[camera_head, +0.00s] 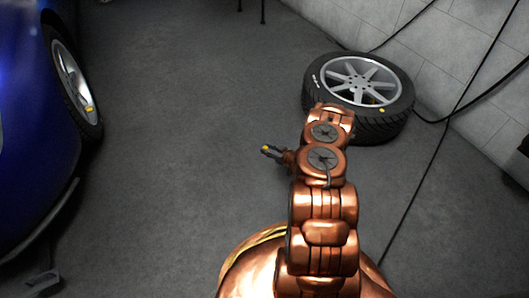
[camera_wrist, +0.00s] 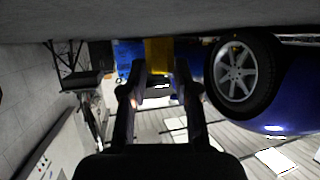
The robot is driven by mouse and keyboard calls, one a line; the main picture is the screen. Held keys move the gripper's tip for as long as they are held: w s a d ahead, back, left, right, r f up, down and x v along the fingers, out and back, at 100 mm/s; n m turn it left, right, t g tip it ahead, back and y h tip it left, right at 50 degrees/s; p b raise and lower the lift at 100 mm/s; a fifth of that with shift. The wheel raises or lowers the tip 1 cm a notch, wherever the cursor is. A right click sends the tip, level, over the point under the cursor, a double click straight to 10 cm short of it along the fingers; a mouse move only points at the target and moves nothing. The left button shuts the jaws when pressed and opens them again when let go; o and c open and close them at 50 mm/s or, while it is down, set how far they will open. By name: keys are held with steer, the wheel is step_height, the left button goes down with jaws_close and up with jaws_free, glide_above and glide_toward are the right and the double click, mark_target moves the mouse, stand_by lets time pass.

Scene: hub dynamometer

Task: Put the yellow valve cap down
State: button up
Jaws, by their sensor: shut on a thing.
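A loose wheel (camera_head: 325,102) with a small yellow spot lies flat behind my arm, near the wall. A blue car (camera_head: 22,130) with a yellow-marked wheel (camera_head: 88,108) stands at left. Black cables (camera_head: 425,170) run at right. The floor between car and arm is clear.

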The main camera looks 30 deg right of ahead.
steer(key=w+f+b, duration=0.3)
steer(key=w+f, duration=0.1)
steer(key=shift+d, duration=0.25)
steer(key=shift+f, duration=0.5)
stand_by(0.4)
steer(key=o, duration=0.9)
steer(key=shift+o, duration=0.2)
steer(key=shift+f, duration=0.1)
